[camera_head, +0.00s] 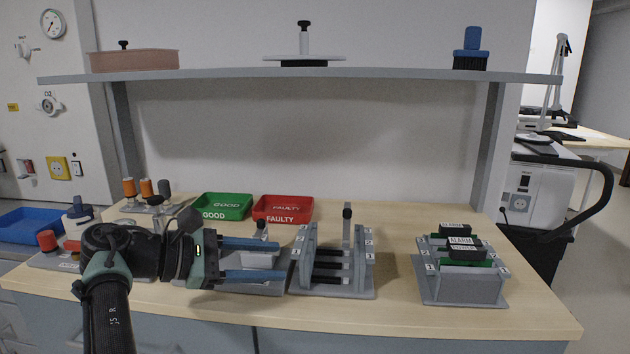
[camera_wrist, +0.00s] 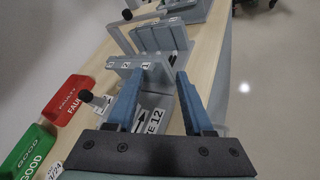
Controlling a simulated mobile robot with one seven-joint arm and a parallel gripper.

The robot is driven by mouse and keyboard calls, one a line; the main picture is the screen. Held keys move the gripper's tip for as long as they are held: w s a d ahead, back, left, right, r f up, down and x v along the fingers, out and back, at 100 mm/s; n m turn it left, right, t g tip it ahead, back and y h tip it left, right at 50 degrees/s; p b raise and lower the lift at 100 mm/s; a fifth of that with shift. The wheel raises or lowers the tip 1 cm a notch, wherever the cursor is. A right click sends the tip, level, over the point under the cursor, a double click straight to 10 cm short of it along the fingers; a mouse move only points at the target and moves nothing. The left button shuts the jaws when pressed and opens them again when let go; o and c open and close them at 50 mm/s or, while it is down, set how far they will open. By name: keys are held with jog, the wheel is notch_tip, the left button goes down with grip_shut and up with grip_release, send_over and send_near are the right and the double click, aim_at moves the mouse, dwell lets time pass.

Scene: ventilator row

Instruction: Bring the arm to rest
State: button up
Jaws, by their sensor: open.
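My gripper (camera_head: 280,260) is open and empty, with its two blue fingers pointing right, above the front left-centre of the bench. In the wrist view my gripper (camera_wrist: 158,97) shows both blue fingers apart with nothing between them. Below and beyond the fingers is a grey fixture (camera_head: 262,288), partly hidden by them. In the wrist view it bears a label ending in "E 12" (camera_wrist: 155,120). My arm reaches up from the bottom left and bends right at the wrist.
A slotted grey rack (camera_head: 335,292) stands right of the fingertips. Another rack (camera_head: 465,290) with ALARM modules stands farther right. A green GOOD tray (camera_head: 213,214) and a red FAULTY tray (camera_head: 283,219) sit behind. A shelf (camera_head: 380,74) spans above. Bare bench lies between the racks.

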jog(key=w+m+t+y, duration=0.1)
jog(key=w+a+m+t+y, duration=0.1)
jog(key=w+y, duration=0.1)
jog(key=shift+w+f, duration=0.15)
jog(key=r+m+t+y, duration=0.1)
jog(key=w+r+m+t+y, duration=0.1)
jog(key=shift+w+a+t+y, duration=0.25)
jog(key=shift+w+t+y, duration=0.05)
jog(key=shift+y, duration=0.1)
jog(key=s+d+r+m+t+y, duration=0.3)
jog(key=s+r+m+t, duration=0.25)
jog(key=r, duration=0.45)
jog(key=s+d+r+m+t+y, duration=0.35)
jog(key=s+r+t, duration=0.2)
jog(key=r, duration=0.55)
jog(key=s+d+r+m+t, duration=0.2)
jog(key=s+r+t, duration=0.15)
jog(key=s, duration=0.45)
jog(key=s+d+r+m+t, duration=0.1)
jog(key=s+r+m+t, duration=0.1)
jog(key=s+r, duration=0.5)
notch_tip(320, 180, up, 23)
jog(key=s+p, duration=0.2)
jog(key=p, duration=2.2)
jog(key=shift+s+r+m, duration=0.15)
jog(key=shift+s+m, duration=0.15)
